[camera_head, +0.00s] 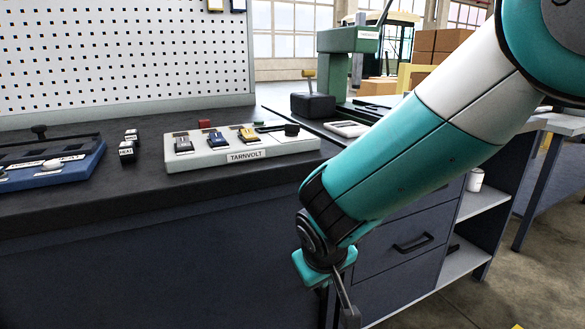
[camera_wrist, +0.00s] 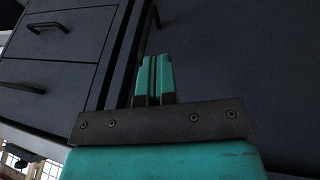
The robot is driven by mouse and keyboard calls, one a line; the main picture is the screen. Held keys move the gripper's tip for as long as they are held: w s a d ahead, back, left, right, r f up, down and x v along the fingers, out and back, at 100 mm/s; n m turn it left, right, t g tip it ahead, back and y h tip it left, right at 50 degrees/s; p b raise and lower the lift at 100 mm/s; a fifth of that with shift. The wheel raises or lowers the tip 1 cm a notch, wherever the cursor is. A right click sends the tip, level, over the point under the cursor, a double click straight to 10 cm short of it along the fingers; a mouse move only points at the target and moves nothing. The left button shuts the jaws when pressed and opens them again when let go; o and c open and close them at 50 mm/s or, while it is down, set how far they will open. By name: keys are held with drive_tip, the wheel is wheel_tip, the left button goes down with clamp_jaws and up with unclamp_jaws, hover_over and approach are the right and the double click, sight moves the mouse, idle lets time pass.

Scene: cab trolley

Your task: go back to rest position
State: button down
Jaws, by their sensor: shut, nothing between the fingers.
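My teal and white arm reaches down from the upper right in the head view. My gripper hangs below the bench top, in front of the dark cabinet (camera_head: 150,265), and its fingertips are hard to make out there. In the wrist view my gripper (camera_wrist: 154,78) shows two teal fingers side by side, shut with nothing between them. The dark cabinet front (camera_wrist: 235,60) fills the right of that view, and drawers with handles (camera_wrist: 50,45) show at the left. I cannot tell how far the fingers are from the cabinet front.
On the bench stand a white TARNVOLT box (camera_head: 230,158) with switches, small black blocks (camera_head: 128,150) and a blue tray (camera_head: 60,172). A white pegboard (camera_head: 120,50) rises behind. A green machine (camera_head: 335,60) stands at the back. Open floor (camera_head: 480,300) shows at lower right.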

drive_tip(key=s+d+r+n+g+y+p, duration=0.1)
drive_tip(key=s+d+r+g+y, duration=0.15)
drive_tip(key=s+r, duration=0.35)
drive_tip(key=s+d+r+g+y, duration=0.1)
drive_tip(key=s+d+r, duration=0.3)
drive_tip(key=s, duration=0.4)
drive_tip(key=s+d+r+n+g+y+p, duration=0.1)
drive_tip(key=s+d+r, duration=0.25)
drive_tip(key=s, duration=0.45)
wheel_tip(320, 180, up, 25)
drive_tip(key=p, duration=2.3)
drive_tip(key=shift+w+a+f, duration=0.15)
drive_tip(key=shift+w+a, duration=0.25)
drive_tip(key=shift+a, duration=0.05)
